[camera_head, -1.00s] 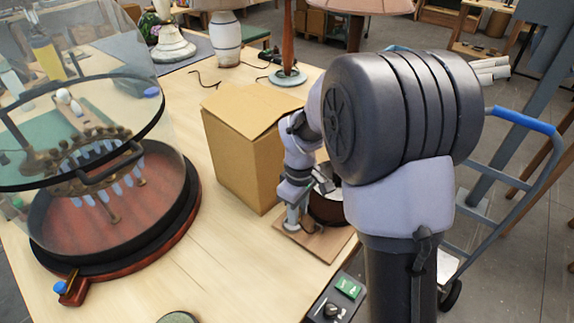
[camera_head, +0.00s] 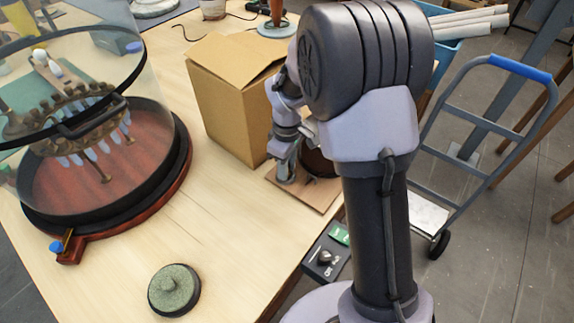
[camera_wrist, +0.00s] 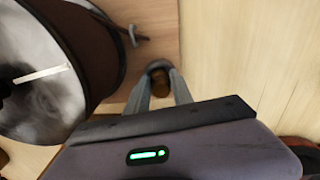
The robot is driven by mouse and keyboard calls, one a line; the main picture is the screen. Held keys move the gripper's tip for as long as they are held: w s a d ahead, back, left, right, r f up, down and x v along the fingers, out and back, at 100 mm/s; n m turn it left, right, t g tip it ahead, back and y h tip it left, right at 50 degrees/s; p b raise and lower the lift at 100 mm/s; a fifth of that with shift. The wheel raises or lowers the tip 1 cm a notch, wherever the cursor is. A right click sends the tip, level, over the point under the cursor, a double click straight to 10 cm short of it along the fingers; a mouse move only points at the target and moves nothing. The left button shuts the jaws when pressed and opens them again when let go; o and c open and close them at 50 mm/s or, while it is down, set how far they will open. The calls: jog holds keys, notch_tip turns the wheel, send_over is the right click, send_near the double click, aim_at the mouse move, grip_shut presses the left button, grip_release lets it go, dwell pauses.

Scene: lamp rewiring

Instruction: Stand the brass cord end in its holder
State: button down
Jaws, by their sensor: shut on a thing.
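My gripper (camera_wrist: 159,80) is shut on a small brownish, brass-coloured piece (camera_wrist: 160,84), which I take for the brass cord end. Only a little of it shows between the fingers. A dark grey rounded shape lies at the fingertips; I cannot tell whether it is the holder or part of the fingers. In the head view my gripper (camera_head: 287,175) is low over a small wooden board (camera_head: 318,192). The cord end and holder cannot be made out there. Whether the piece is in the holder cannot be told.
A dark brown drum (camera_wrist: 98,45) with a pale inside stands close left of my fingers in the wrist view. A cardboard box (camera_head: 225,105) stands behind the board. A glass-covered round case (camera_head: 105,170) is at left.

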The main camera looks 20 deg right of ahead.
jog(key=shift+f, duration=0.35)
dwell(0.4)
jog(key=c, duration=1)
grip_release()
jog(key=shift+c, duration=0.2)
notch_tip(320, 180, up, 7)
jog(key=p, duration=0.6)
jog(key=shift+r, duration=0.15)
